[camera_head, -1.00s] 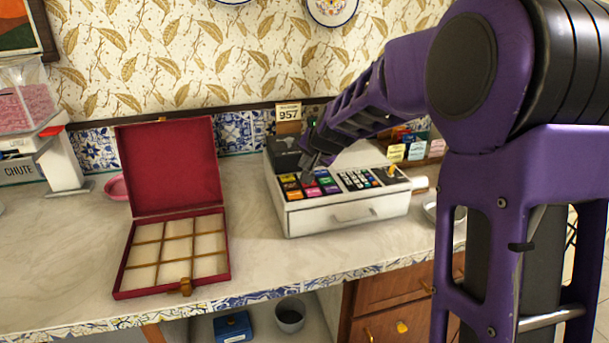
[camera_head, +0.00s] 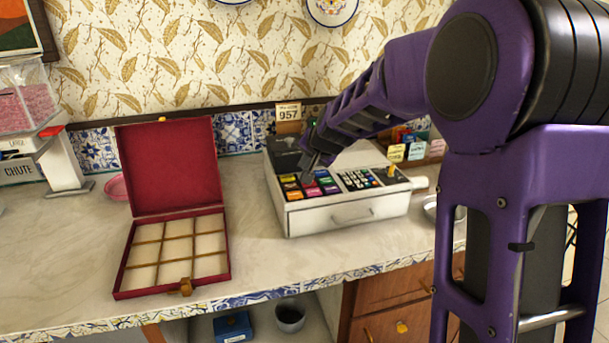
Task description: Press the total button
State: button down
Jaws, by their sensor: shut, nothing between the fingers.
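A white cash register (camera_head: 330,216) stands on the counter, with coloured keys (camera_head: 291,188) at its left, a grid of small dark keys (camera_head: 357,180) at its right and a sign reading 957 (camera_head: 289,112) behind. I cannot read which key is the total button. My gripper (camera_head: 308,179) is shut and empty, pointing down at the coloured keys near the register's middle. Its tips are at or just above the keys; I cannot tell whether they touch. My purple arm hides part of the register's back.
An open red box with an empty divided tray (camera_head: 118,290) stands left of the register. A pink dish (camera_head: 117,187) and a chute dispenser (camera_head: 62,165) are farther left. Small labelled cards (camera_head: 397,153) stand behind right, and a metal bowl (camera_head: 431,208) sits at the right.

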jog(key=shift+f, duration=0.4)
jog(key=shift+f, duration=0.4)
dwell(0.7)
jog(key=shift+r+p, duration=0.55)
jog(key=shift+r, duration=0.25)
jog(key=shift+r+p, duration=1.9)
jog(key=shift+r, duration=0.65)
